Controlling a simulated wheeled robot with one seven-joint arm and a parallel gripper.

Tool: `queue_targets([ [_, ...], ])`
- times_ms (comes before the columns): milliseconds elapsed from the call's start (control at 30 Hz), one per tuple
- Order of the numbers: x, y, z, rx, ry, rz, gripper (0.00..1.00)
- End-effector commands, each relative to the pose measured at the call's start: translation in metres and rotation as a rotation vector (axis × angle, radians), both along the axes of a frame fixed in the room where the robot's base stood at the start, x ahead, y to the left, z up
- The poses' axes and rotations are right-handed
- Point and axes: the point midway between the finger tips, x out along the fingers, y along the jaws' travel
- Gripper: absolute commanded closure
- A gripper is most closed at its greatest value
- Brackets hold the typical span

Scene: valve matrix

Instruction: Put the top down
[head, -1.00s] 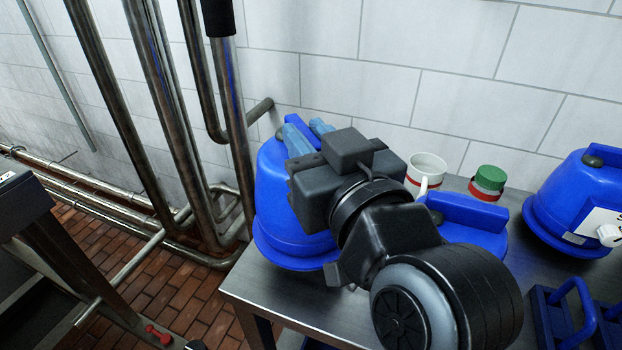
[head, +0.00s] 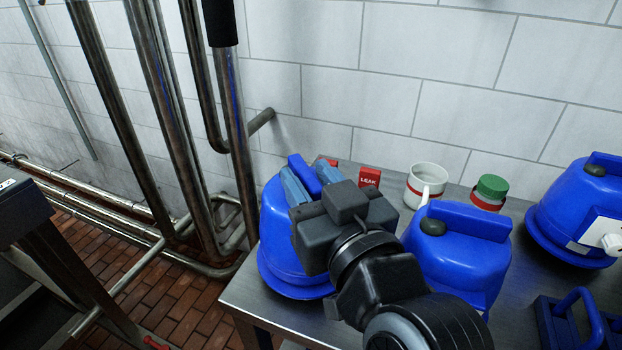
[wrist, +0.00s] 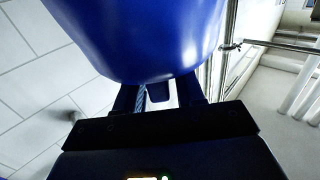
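A blue domed top (head: 277,235) with a wide rim is at the left end of the metal table in the head view. My gripper (head: 308,181) is at its upper part, with light blue fingers either side of its raised blue handle. The gripper looks shut on this handle. In the wrist view the blue dome (wrist: 140,35) fills the upper middle, and a dark knob shows between the fingers. The top looks about upright, its rim near the table's left edge. I cannot tell whether the rim touches the table. My arm hides its right side.
A second blue top (head: 460,250) stands close right, and a third (head: 575,215) farther right. Behind are a red "LEAK" tag (head: 369,178), a white mug (head: 426,185) and a green-lidded container (head: 490,190). Vertical pipes (head: 232,130) stand left of the metal table (head: 290,320).

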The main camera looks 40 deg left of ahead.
Motion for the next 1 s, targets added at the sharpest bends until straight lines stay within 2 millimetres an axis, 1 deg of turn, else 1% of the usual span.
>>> queue_targets([
  [33,0.0,0.0,0.0,0.0,0.0,0.0,0.57],
  [100,0.0,0.0,0.0,0.0,0.0,0.0,0.51],
  [433,-0.001,-0.002,0.004,0.0,0.0,0.0,0.51],
  [567,-0.01,-0.018,0.001,-0.001,0.001,-0.001,0.51],
  [800,-0.036,-0.061,0.001,0.0,0.001,-0.003,0.51],
  [1000,-0.054,-0.089,0.001,0.0,0.001,-0.002,0.51],
])
